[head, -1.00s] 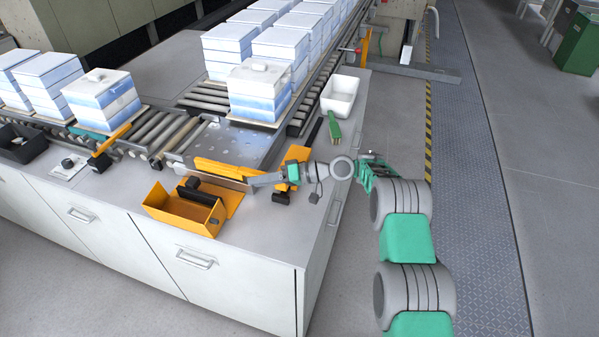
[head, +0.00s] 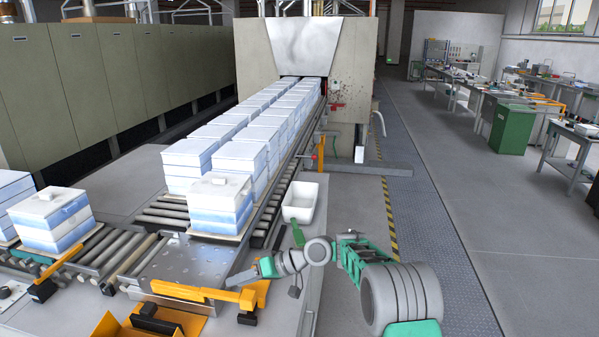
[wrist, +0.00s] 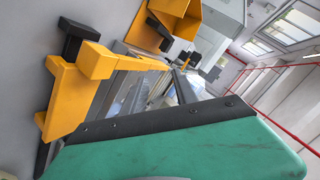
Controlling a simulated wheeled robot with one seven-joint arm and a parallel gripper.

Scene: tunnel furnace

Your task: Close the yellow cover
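A yellow box (head: 187,321) with a raised flap is cut off by the bottom edge of the head view. A black part (head: 150,318) shows in it. I cannot tell for sure which yellow panel is the cover. Part of a yellow box (wrist: 186,12) also shows at the top of the wrist view. My gripper (head: 240,278) is above the bench, behind and right of the box, apart from it and pointing left. In the wrist view one green finger with a black strip fills the foreground. The finger gap is not clear in either view.
A yellow bar with a black-ended bracket (head: 250,300) lies close to my gripper; it also shows large in the wrist view (wrist: 97,61). A white tray (head: 300,203) and a green-handled brush (head: 297,234) are behind. Roller conveyors with stacked blue-white blocks (head: 218,198) run beyond.

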